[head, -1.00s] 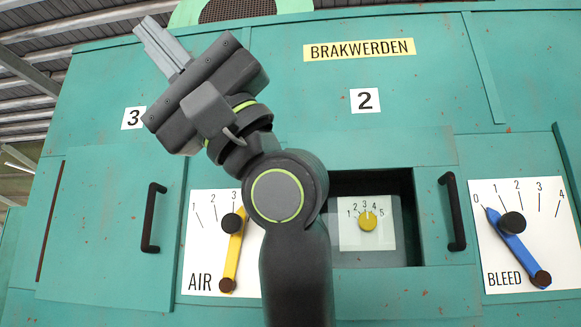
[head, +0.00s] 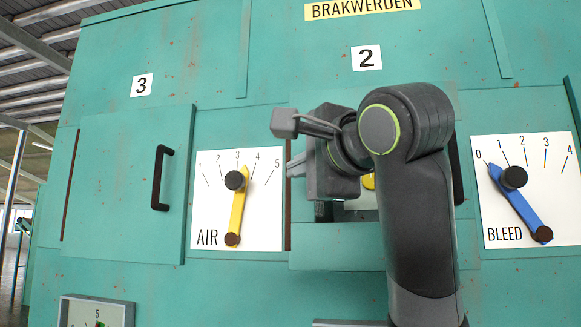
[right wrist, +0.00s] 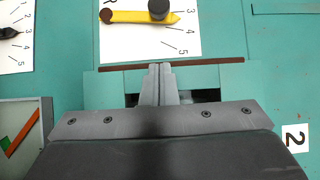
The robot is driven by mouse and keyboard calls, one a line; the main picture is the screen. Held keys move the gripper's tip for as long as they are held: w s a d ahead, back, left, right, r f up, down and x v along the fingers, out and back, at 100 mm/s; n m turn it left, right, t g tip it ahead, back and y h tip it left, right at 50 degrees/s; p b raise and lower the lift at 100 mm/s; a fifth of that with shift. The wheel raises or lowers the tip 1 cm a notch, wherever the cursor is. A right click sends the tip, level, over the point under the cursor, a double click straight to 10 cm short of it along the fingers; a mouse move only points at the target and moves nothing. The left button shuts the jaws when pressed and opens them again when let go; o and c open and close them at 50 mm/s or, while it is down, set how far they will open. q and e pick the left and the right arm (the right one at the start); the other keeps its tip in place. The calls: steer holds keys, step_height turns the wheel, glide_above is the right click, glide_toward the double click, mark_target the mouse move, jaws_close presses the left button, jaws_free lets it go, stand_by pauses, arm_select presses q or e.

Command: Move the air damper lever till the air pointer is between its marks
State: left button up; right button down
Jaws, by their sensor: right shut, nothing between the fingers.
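The yellow air lever (head: 238,208) has a black hub and a brown knob at its lower end. It stands nearly upright on the white AIR plate (head: 267,232), its tip leaning between the 3 and 4 lines. In the right wrist view the lever (right wrist: 138,17) lies sideways at the top. My right gripper (head: 291,166) is just right of the plate, fingers pointing left, shut and empty, apart from the lever. Its closed fingertips (right wrist: 159,67) also show in the right wrist view. A gauge (head: 97,310) with red and green is partly cut off at lower left. My left gripper is out of view.
A black door handle (head: 161,178) stands left of the AIR plate. The space before the AIR plate is clear.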

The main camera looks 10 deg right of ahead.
steer(key=w+a+p, duration=0.2)
steer(key=w, duration=0.1)
steer(key=w+a+p, duration=0.2)
steer(key=w, duration=0.1)
steer(key=w+a+p, duration=0.2)
steer(key=w, duration=0.1)
steer(key=shift+w+a, duration=0.4)
steer(key=shift+d, duration=0.1)
